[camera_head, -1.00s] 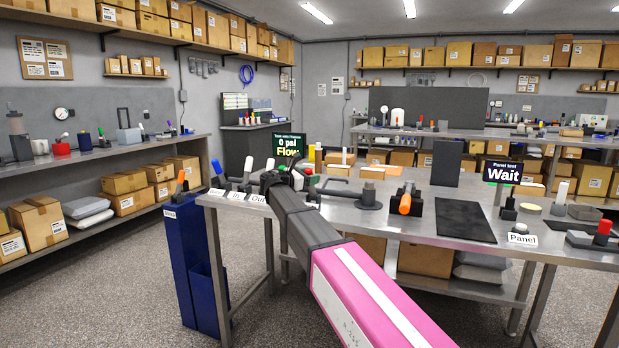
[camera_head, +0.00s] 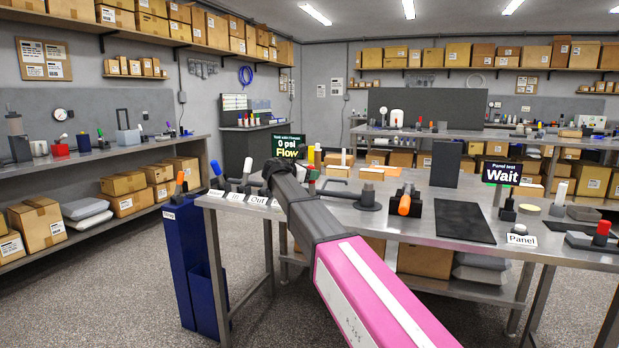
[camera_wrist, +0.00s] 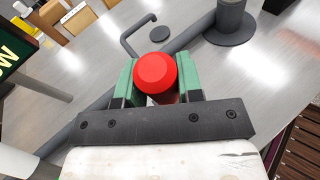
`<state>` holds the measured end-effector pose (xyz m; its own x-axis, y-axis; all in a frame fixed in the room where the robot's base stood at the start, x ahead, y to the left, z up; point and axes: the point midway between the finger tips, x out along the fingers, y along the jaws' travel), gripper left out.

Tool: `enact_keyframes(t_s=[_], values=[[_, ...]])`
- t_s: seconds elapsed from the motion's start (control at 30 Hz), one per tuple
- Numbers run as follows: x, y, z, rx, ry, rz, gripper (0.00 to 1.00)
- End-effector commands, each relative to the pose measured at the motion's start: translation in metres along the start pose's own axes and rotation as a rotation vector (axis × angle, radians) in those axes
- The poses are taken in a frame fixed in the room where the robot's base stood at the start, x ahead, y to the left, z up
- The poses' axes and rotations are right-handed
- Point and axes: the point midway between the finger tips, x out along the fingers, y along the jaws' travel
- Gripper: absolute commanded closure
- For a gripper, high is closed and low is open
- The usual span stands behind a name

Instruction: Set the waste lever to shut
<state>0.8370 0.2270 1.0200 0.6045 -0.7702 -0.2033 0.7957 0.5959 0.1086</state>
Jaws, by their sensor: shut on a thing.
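In the wrist view, my gripper (camera_wrist: 156,82) has its green fingers closed on either side of a round red knob (camera_wrist: 156,73). The knob's shaft is mostly hidden under it, and I cannot read a label marking it as the waste lever. In the head view, my gripper (camera_head: 308,173) is over the left part of the bench, and its wrist hides most of the knob. Two other levers (camera_head: 217,169) (camera_head: 247,165) stand to the left, behind small labels on the bench edge. One label reads "Out" (camera_head: 257,200).
Tall blue bins (camera_head: 180,255) are at the bench's left end. A black mat (camera_head: 463,221) lies farther right.

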Motion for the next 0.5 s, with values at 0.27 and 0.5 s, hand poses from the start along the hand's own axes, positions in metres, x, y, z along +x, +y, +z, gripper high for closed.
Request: enact_keyframes(t_s=[0.27,0.5], values=[[0.024,0.019,0.007,-0.129,0.21,-0.052,1.0],[0.042,0.029,0.005,-0.229,0.37,-0.091,1.0]])
